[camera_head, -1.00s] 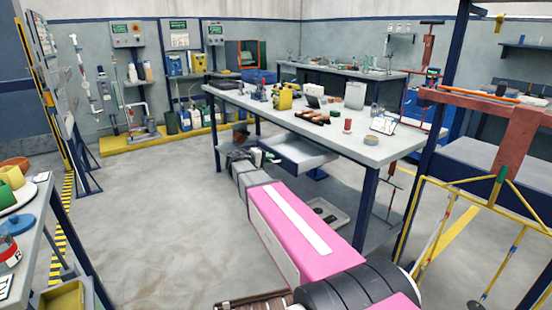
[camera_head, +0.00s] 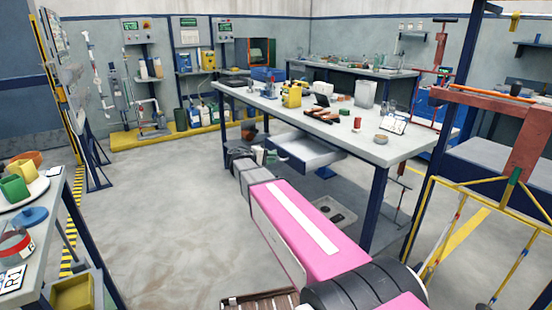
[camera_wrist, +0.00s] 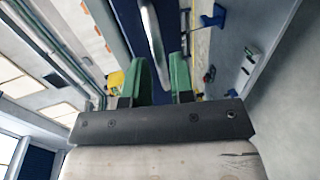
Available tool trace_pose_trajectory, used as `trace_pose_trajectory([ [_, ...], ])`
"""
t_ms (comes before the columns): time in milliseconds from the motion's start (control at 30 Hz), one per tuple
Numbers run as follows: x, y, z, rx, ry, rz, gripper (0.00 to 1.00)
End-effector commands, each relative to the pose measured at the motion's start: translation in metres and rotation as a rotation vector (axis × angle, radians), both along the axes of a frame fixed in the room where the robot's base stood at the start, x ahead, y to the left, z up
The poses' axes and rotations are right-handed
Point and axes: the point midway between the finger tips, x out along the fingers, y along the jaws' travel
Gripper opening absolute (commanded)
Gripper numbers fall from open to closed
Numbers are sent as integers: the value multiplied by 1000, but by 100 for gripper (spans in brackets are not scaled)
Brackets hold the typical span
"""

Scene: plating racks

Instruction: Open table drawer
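The white table drawer (camera_head: 312,150) is pulled out from under the long grey worktable (camera_head: 385,149), and its inside shows in the head view. My gripper (camera_head: 264,156) is low at the drawer's front, small and partly hidden by my arm. In the wrist view, the two green fingers of my gripper (camera_wrist: 163,72) stand apart. I cannot tell whether either finger touches the bar.
The worktable carries a yellow container (camera_head: 291,96), a red cylinder (camera_head: 357,123) and other small items. A grey tray (camera_head: 333,215) lies on the lower shelf. A yellow-framed rack (camera_head: 430,215) stands at right, a side table (camera_head: 45,215) at left.

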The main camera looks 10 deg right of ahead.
Motion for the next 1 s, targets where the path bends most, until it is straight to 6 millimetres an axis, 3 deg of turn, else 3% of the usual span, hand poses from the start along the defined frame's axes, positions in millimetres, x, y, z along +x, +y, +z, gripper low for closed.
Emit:
trace_pose_trajectory([
  [200,-15,40,9,1,-1,2,22],
  [433,-24,66,15,1,0,1,22],
  [867,-26,71,16,1,1,-1,22],
  [1000,-34,63,5,40,19,-7,22],
])
